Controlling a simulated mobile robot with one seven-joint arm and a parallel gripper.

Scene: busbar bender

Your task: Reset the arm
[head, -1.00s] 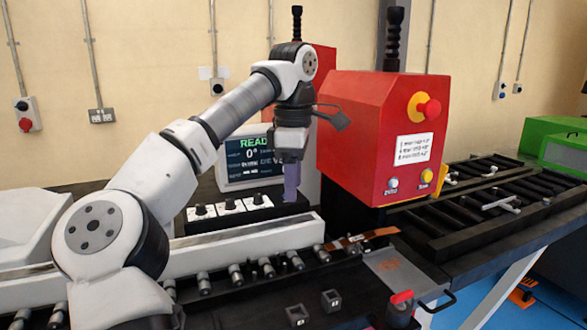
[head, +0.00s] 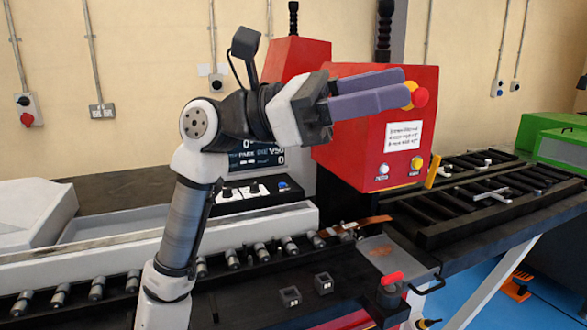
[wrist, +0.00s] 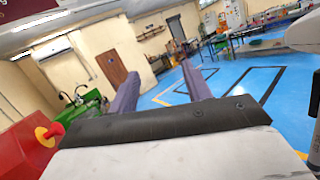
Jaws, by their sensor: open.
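My gripper (head: 375,92) is raised in front of the red machine housing (head: 352,168) in the head view. Its two purple fingers point right, spread apart with nothing between them. One fingertip overlaps the red emergency button (head: 420,97) in the picture; I cannot tell how close it is. The wrist view shows both fingers of my gripper (wrist: 157,85) open and empty, pointing out over the room, with the button (wrist: 45,135) at the left edge. My forearm partly hides the display (head: 255,155) and the control panel (head: 240,200).
A roller conveyor (head: 100,285) runs along the front left. A copper strip (head: 357,226) lies by a metal plate (head: 385,257). Two small dark blocks (head: 324,283) sit on the bench. A black rack (head: 480,205) and green machine (head: 555,145) stand right. Blue floor (wrist: 235,95) lies open beyond.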

